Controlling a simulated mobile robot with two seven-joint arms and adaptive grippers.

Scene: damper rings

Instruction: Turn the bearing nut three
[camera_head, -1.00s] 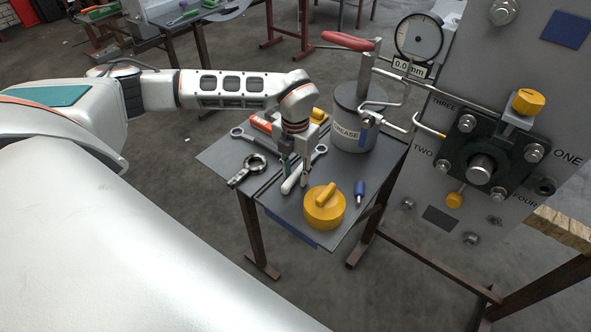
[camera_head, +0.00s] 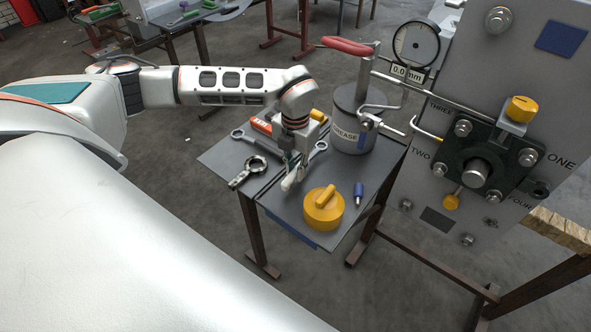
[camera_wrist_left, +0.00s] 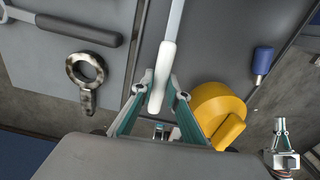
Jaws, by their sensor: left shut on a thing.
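Bearing nut three appears to be the upper-left hex nut (camera_head: 463,128) on the dark square flange, beside the label THREE on the grey plate. My left gripper (camera_head: 291,174) is low over the small table, well left of the flange. It is shut on the white handle (camera_head: 289,183) of a long tool. In the left wrist view the handle (camera_wrist_left: 164,66) lies between my two fingertips (camera_wrist_left: 161,93), with its grey shaft running away. My right gripper seems to show small at the lower right of that view (camera_wrist_left: 281,136); its opening is unclear.
On the table are a ring-ended tool (camera_head: 250,171), a wrench (camera_head: 262,142), a yellow knobbed cap (camera_head: 323,209), a blue-handled tool (camera_head: 359,194) and a grease can (camera_head: 350,115). A red-handled lever (camera_head: 349,46) and a dial gauge (camera_head: 416,43) stand near the plate.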

